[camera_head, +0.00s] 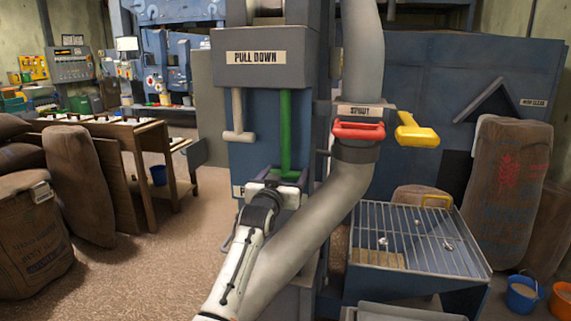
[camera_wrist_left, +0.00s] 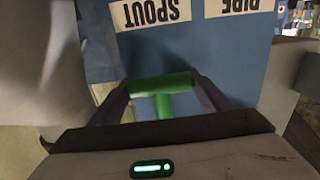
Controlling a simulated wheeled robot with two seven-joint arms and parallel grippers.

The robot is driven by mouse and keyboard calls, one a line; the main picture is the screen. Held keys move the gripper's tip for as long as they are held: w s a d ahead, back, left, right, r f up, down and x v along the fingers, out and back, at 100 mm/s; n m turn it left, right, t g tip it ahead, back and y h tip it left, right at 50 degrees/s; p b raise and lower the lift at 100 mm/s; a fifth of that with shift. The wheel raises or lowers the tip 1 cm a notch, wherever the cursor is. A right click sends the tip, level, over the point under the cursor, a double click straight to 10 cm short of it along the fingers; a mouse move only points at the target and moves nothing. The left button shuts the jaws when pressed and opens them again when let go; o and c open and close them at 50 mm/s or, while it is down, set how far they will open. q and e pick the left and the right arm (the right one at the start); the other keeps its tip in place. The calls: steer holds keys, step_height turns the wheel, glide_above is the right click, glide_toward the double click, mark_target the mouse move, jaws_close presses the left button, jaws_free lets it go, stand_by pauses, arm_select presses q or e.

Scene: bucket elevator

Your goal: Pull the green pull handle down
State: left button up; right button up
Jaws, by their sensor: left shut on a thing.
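The green pull handle (camera_head: 285,132) hangs as a long upright bar on the blue front of the machine, below the "PULL DOWN" sign (camera_head: 255,58). Its lower end is at my left gripper (camera_head: 284,176), low on the blue panel. In the left wrist view, the green crossbar of the handle (camera_wrist_left: 160,85) lies between the two dark fingers of my left gripper (camera_wrist_left: 163,98), which is shut on it. Part of the crossbar is hidden in the head view. A pale handle (camera_head: 238,115) hangs higher, to the left of the green one. My right gripper is not in view.
A thick grey pipe (camera_head: 338,192) runs close to the right of my left arm. A red handle (camera_head: 358,130) and a yellow handle (camera_head: 416,130) are at the spout. A grated hopper (camera_head: 365,214) stands right. Sacks (camera_head: 75,185) stand left; floor (camera_head: 185,255) is clear between.

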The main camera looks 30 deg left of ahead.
arm_select(q)
steer(key=shift+f, duration=0.5)
steer(key=o, duration=1.5)
steer(key=shift+r, duration=0.2)
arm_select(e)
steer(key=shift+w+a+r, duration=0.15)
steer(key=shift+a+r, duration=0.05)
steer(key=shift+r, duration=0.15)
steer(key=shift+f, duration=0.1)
arm_select(q)
steer(key=shift+s, duration=0.25)
steer(key=v, duration=0.9)
steer(key=shift+s, duration=0.4)
